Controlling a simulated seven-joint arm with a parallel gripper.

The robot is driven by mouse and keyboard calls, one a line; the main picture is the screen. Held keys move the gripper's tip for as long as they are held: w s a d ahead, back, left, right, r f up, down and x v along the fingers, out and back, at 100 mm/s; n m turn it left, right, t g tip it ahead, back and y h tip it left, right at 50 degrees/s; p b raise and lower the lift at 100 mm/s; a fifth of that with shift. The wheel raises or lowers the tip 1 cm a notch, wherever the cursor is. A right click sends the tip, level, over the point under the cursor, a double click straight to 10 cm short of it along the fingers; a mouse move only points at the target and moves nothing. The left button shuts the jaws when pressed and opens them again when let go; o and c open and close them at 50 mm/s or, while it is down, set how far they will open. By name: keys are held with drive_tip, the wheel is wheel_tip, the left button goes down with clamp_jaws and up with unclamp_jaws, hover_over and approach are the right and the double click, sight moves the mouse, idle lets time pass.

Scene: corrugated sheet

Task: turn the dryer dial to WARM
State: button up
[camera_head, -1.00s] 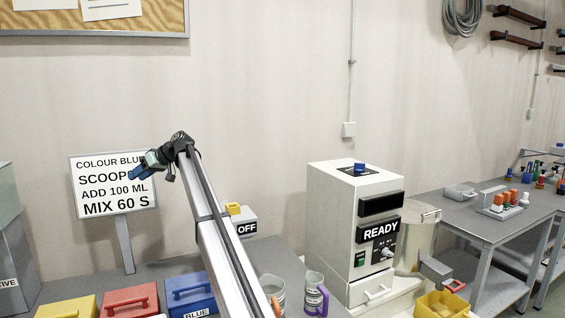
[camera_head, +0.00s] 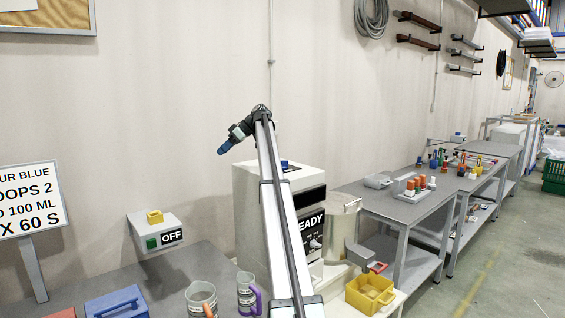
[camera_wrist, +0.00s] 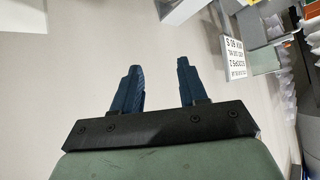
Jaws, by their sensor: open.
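My gripper (camera_head: 222,150) has blue fingers and is raised in front of the wall, above and left of the white machine. In the wrist view its two fingers (camera_wrist: 158,85) stand apart with nothing between them. The white machine (camera_head: 255,215) shows "READY" on a black display (camera_head: 312,222). A small panel with tiny markings sits below the display. My arm crosses in front of the machine and hides part of its front. I cannot read WARM anywhere, and cannot tell for certain which unit is the dryer or where its dial points.
An OFF box (camera_head: 153,232) with a yellow top stands left of the machine. Two mugs (camera_head: 201,297) (camera_head: 246,292) and a blue lidded box (camera_head: 117,304) are at the front. A yellow bin (camera_head: 370,294) and metal pot (camera_head: 340,225) are right. The wall area around my gripper is clear.

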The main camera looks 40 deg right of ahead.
drive_tip(key=s+d+r, duration=0.1)
drive_tip(key=s+d, duration=0.3)
drive_tip(key=d, duration=0.4)
drive_tip(key=s+d+r, duration=0.1)
drive_tip(key=s+d, duration=0.3)
drive_tip(key=d, duration=0.4)
drive_tip(key=h, duration=0.1)
approach(283, 164)
drive_tip(key=x, duration=0.6)
drive_tip(key=w+x, duration=0.1)
drive_tip(key=x, duration=0.2)
drive_tip(key=shift+w+r, duration=0.1)
drive_tip(key=shift+r, duration=0.25)
drive_tip(key=shift+c, duration=0.2)
clamp_jaws()
